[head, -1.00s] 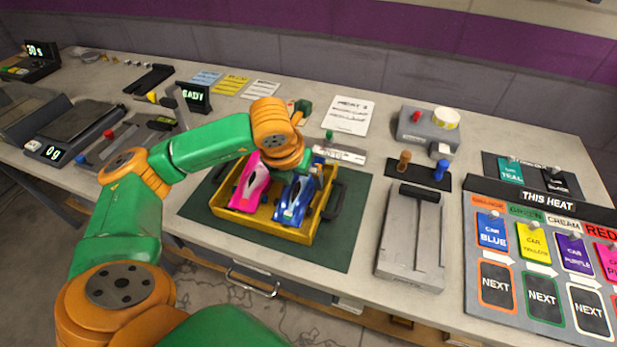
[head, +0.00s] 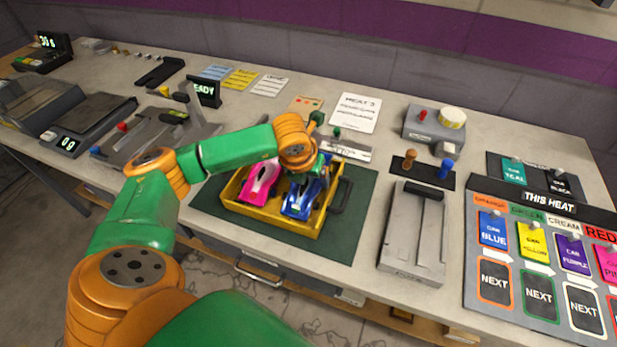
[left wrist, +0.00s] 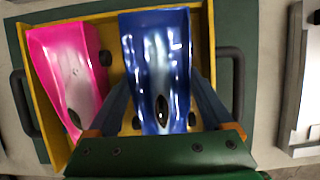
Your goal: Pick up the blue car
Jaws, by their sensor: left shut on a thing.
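The blue car (head: 301,199) sits in the yellow tray (head: 268,222), in its right half, beside the pink car (head: 259,183). My left gripper (head: 312,180) is at the rear part of the blue car, with its fingers on either side of it. In the left wrist view the blue car (left wrist: 158,70) lies between the two fingers of my left gripper (left wrist: 163,105), which is shut on it. The pink car (left wrist: 72,75) stands to its left in that view. Whether the blue car is clear of the tray floor I cannot tell. My right gripper is not in view.
The tray rests on a green mat (head: 358,205) and has dark side handles. A grey ramp-like block (head: 413,235) stands right of the mat. A board of car cards (head: 540,245) is at the far right. A scale (head: 85,122) is at the left.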

